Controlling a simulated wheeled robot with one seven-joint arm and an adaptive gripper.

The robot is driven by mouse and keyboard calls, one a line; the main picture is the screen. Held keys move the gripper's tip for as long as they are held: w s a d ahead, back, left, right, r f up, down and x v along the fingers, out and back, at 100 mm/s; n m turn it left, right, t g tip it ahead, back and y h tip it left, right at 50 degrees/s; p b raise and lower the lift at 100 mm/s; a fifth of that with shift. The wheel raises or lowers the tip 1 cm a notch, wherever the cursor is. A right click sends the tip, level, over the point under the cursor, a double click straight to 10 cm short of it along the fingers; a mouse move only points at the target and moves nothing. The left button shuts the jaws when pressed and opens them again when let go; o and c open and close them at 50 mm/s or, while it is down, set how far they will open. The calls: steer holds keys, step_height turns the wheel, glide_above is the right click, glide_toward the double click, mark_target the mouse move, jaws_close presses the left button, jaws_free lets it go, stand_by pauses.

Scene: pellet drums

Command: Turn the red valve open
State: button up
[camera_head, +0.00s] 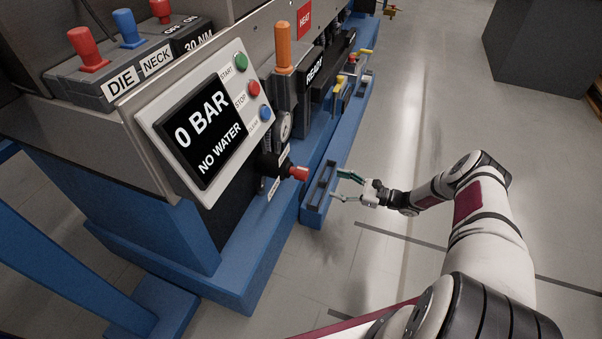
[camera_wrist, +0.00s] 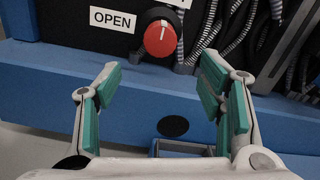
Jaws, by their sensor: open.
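The red valve (camera_head: 299,173) is a round knob on the lower side of the machine, below a small gauge. In the wrist view the red valve (camera_wrist: 162,38) faces me, with a white mark pointing up and slightly right. A white label reading OPEN (camera_wrist: 113,20) is to its left; another label above it is cut off. My gripper (camera_head: 343,185) is open and empty, apart from the valve and to its right in the head view. In the wrist view my gripper (camera_wrist: 158,85) has its green-padded fingers spread wide, with the valve beyond and between them.
A control panel (camera_head: 200,122) shows 0 BAR and NO WATER, with START and STOP buttons. A blue trough (camera_head: 316,200) runs along the machine's foot near my gripper. Ribbed hoses (camera_wrist: 240,30) hang right of the valve.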

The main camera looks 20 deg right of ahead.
mark_target(308, 175)
steer(key=b+x, duration=0.1)
steer(key=x, duration=1.2)
steer(key=shift+w+a, duration=0.2)
steer(key=shift+a, duration=0.1)
steer(key=c, duration=1.1)
